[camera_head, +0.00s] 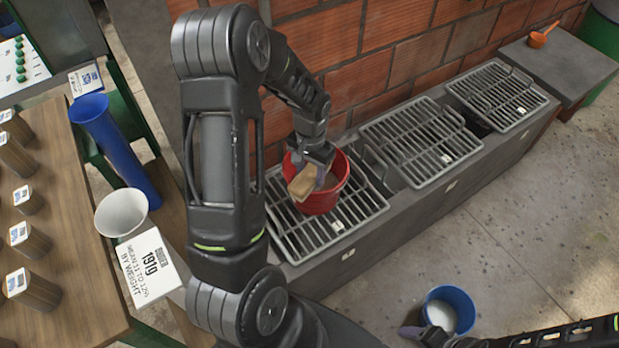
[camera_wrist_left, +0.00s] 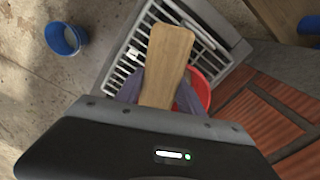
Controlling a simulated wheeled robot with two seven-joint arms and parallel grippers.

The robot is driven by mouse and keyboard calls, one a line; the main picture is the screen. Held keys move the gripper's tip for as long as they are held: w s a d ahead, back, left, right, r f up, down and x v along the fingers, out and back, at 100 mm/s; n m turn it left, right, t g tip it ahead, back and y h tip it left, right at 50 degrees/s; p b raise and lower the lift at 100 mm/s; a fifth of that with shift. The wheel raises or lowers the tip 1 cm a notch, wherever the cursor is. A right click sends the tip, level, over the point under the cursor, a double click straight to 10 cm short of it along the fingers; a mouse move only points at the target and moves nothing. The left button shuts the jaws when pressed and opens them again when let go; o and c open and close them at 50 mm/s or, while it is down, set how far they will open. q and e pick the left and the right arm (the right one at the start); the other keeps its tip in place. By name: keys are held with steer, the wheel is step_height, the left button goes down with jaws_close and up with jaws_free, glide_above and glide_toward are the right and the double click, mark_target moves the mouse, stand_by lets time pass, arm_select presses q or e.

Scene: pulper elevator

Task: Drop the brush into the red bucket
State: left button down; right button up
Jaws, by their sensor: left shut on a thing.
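The red bucket (camera_head: 322,200) stands on the nearest metal grate beside the brick wall. My left gripper (camera_head: 313,174) is over the bucket's mouth and is shut on the brush (camera_head: 301,183), whose tan wooden part shows. In the left wrist view the brush (camera_wrist_left: 168,58) sticks out from between the fingers of my left gripper (camera_wrist_left: 158,90), and the bucket's red rim (camera_wrist_left: 201,88) shows behind it to the right. The bristles are hidden. The right arm (camera_head: 560,335) enters at the lower right, and its gripper (camera_head: 415,331) is only partly seen at the frame's bottom.
More grates (camera_head: 420,143) run along the grey ledge toward an orange scoop (camera_head: 541,37). A blue bucket with white contents (camera_head: 452,302) stands on the floor near the right arm. A wooden table (camera_head: 70,235) with jars, a white cup (camera_head: 122,212) and a sign (camera_head: 147,266) is at left.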

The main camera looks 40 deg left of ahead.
mark_target(310, 178)
arm_select(q)
steer(key=f, duration=0.3)
steer(key=shift+w+a+f+p, duration=0.1)
steer(key=shift+a+f+p, duration=0.15)
steer(key=shift+a+p, duration=0.05)
steer(key=shift+f+b, duration=0.35)
steer(key=c, duration=0.7)
jaws_free()
steer(key=shift+r, duration=0.1)
steer(key=shift+r+p, duration=0.4)
steer(key=shift+r, duration=0.1)
step_height(310, 178, up, 12)
steer(key=shift+f, duration=0.2)
